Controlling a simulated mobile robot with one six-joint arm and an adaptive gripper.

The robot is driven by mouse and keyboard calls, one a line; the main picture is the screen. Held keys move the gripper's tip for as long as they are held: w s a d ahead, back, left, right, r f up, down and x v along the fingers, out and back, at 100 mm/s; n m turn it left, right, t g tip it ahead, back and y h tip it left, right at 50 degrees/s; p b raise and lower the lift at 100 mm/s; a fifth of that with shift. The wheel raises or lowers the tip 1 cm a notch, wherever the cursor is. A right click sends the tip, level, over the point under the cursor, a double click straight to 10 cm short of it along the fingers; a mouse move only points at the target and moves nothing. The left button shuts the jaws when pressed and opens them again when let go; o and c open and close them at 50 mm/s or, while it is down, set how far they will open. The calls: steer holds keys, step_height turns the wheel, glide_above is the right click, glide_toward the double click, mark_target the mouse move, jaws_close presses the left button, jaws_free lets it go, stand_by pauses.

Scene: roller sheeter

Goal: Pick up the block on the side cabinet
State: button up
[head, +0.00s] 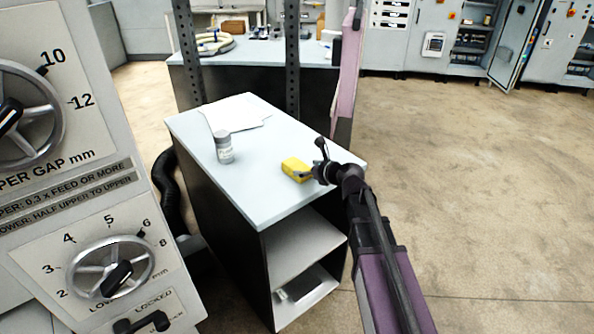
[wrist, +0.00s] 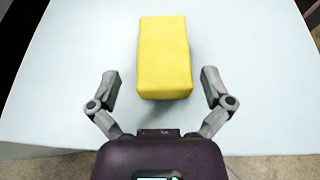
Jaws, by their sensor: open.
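The yellow block (head: 294,167) lies on the light top of the side cabinet (head: 268,196), near its right edge in the head view. My gripper (head: 312,175) is close beside the block on its right. In the wrist view the block (wrist: 164,57) sits ahead of and between the two open fingers of my gripper (wrist: 160,88), with a gap on each side. The block's near end is about level with the fingertips. I cannot tell how high the fingertips are above the cabinet top.
A grey-lidded jar (head: 223,148) and white paper sheets (head: 235,112) share the cabinet top, left of the block. The machine panel with dials (head: 110,268) stands at the left. The floor at right is clear.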

steer(key=shift+b+x, duration=0.95)
steer(key=shift+x, duration=1.1)
steer(key=shift+w+a+f, duration=0.25)
steer(key=shift+w+f, duration=0.05)
steer(key=shift+w, duration=0.15)
steer(key=c, duration=1.1)
steer(key=shift+r, duration=0.1)
step_height(320, 180, up, 3)
steer(key=p, duration=0.3)
steer(key=shift+r, duration=0.2)
steer(key=s+r+p, duration=0.1)
steer(key=s, duration=1.5)
steer(key=shift+a+r+p, duration=0.2)
steer(key=shift+a+p, duration=0.1)
steer(key=shift+p, duration=0.1)
